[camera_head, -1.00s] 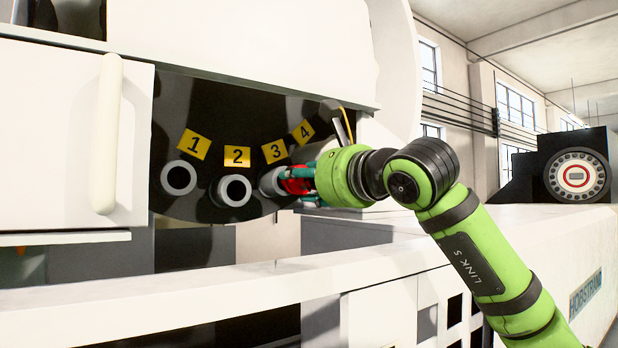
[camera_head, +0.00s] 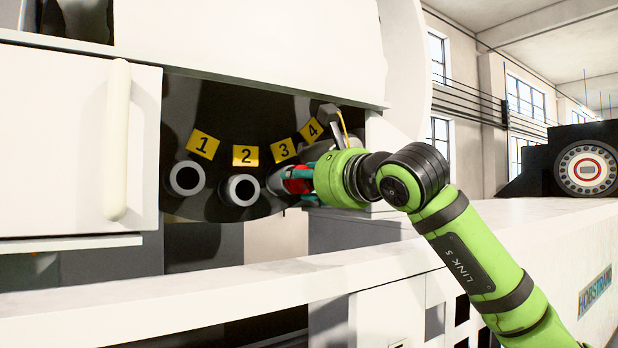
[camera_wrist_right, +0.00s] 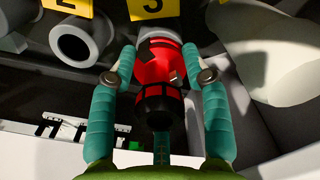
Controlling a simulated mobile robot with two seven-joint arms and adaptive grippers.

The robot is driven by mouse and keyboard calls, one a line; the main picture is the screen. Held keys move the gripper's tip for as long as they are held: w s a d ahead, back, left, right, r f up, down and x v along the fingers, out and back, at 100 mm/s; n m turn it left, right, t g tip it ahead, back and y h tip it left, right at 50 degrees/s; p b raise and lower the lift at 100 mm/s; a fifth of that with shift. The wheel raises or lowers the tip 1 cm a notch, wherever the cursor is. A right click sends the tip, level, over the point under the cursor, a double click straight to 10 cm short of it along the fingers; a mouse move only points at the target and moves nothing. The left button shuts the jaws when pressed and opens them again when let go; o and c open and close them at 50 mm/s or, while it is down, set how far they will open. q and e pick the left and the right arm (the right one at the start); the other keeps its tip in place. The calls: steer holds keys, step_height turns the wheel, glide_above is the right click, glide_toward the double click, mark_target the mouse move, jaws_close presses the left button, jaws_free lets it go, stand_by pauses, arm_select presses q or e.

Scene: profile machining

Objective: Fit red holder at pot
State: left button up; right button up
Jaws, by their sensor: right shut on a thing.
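My right gripper (camera_head: 303,180) has its teal fingers shut on the red holder (camera_head: 297,187), a red and black cylinder. In the right wrist view the gripper (camera_wrist_right: 165,78) grips the holder (camera_wrist_right: 157,65) from both sides. The far end of the holder meets the grey pot (camera_wrist_right: 158,34) under the yellow label 3; the pot also shows in the head view (camera_head: 275,183). The holder looks lined up with it, but I cannot tell how deep it sits. My left gripper is not in view.
Pots under label 1 (camera_head: 187,178) and label 2 (camera_head: 240,190) are open and look empty. A white door with a handle (camera_head: 117,140) is at left. A white machine ledge (camera_head: 200,290) runs below. A light rounded part (camera_wrist_right: 268,55) is right of the holder.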

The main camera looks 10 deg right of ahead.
steer(key=shift+w+a, duration=0.15)
steer(key=shift+w, duration=0.15)
steer(key=o, duration=1.3)
steer(key=shift+o, duration=0.2)
steer(key=shift+s, duration=0.1)
steer(key=v, duration=1.2)
